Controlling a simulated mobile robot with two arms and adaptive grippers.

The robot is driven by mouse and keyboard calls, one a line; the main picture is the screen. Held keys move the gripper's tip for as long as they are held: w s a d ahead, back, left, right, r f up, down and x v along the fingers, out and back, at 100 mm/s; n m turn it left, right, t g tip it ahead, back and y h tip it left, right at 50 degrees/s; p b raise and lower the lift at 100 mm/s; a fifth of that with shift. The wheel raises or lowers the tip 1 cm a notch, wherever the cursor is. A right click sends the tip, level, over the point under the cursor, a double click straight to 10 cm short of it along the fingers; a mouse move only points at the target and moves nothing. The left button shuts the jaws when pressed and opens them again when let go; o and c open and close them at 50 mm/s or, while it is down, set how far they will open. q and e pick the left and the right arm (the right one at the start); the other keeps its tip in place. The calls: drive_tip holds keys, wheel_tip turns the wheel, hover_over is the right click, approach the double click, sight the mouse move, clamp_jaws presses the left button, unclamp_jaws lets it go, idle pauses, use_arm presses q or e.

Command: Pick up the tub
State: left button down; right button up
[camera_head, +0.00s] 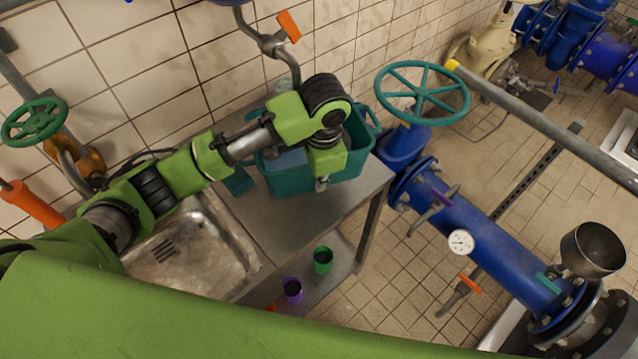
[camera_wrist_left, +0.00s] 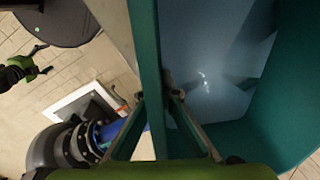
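The tub (camera_head: 290,182) is a teal open-topped box with a pale blue inside, on the metal counter beside the sink. My left gripper (camera_head: 322,184) points down at its near wall, and my arm hides part of the tub. In the left wrist view, the tub's wall (camera_wrist_left: 146,45) runs between the two fingers of my left gripper (camera_wrist_left: 158,96). The fingertips are close together, one on each side of the wall, and look shut on it. My right gripper (camera_wrist_left: 42,60) shows small at the left edge of that view, fingers apart and empty above the floor.
The metal counter (camera_head: 285,225) has a sink (camera_head: 190,250) at its left. A green cup (camera_head: 323,260) and a purple cup (camera_head: 292,290) stand on the lower shelf. A green valve wheel (camera_head: 422,92) and blue pipe (camera_head: 465,225) are close at the tub's right.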

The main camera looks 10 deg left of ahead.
use_arm(q)
hover_over(319, 194)
wheel_tip(319, 194, down, 4)
drive_tip(key=shift+s+d+f+p, duration=0.1)
drive_tip(key=shift+d+f+p, duration=0.05)
drive_tip(key=shift+p, duration=0.15)
drive_tip(key=shift+f, duration=1.7)
drive_tip(key=c, duration=2.6)
unclamp_jaws()
drive_tip(key=shift+f, duration=0.25)
drive_tip(key=o, duration=0.3)
drive_tip(key=shift+r, duration=0.15)
